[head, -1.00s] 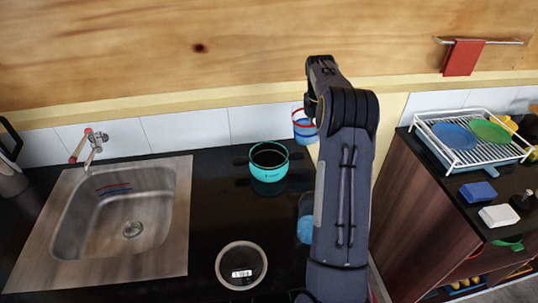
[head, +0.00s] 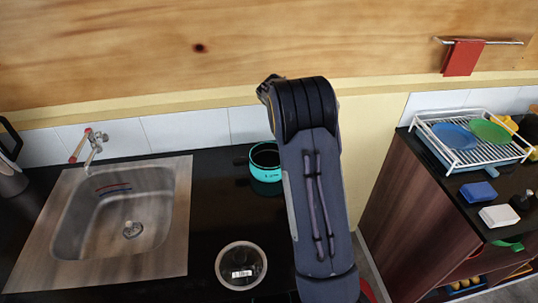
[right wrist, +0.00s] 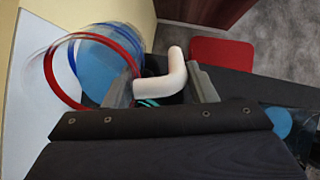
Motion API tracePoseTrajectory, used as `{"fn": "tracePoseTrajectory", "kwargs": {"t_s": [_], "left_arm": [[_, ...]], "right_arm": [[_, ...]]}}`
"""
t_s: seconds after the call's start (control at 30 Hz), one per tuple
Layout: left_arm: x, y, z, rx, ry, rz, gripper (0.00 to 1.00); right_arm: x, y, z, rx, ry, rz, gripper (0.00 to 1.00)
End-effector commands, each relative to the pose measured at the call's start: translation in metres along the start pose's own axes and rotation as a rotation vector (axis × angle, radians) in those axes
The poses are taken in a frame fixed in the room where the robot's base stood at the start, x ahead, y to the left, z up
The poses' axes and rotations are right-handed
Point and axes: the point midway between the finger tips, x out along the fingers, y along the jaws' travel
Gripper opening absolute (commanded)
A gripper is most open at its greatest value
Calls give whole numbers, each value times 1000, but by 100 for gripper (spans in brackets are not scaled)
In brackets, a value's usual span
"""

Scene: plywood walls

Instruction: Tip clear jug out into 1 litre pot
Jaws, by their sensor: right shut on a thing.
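The clear jug (right wrist: 108,65), with a red rim, a blue ring and pale blue inside, is at the upper left of the right wrist view, blurred. My right gripper (right wrist: 163,77) is shut on its white bent handle (right wrist: 160,80). The jug is hidden behind my right arm in the head view, and its exact tilt is hard to tell. The teal pot (head: 267,173) with a dark inside stands on the counter, partly covered by my arm; a sliver of teal shows under the handle in the right wrist view (right wrist: 148,102). My left gripper is out of view.
A sink (head: 120,215) is at the left with a tap (head: 95,150). A round lidded container (head: 241,265) sits on the counter in front. At the right a cabinet carries a dish rack (head: 470,140). A clear thing with blue (right wrist: 280,122) shows at the wrist view's right.

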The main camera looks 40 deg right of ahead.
Motion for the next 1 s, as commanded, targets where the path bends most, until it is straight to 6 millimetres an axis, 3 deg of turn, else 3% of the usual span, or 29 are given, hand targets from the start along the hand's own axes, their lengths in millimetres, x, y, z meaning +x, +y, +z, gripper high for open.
{"fn": "tracePoseTrajectory", "kwargs": {"t_s": [1.0], "left_arm": [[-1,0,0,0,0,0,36]], "right_arm": [[6,0,-18,-4,-180,8,0]]}}
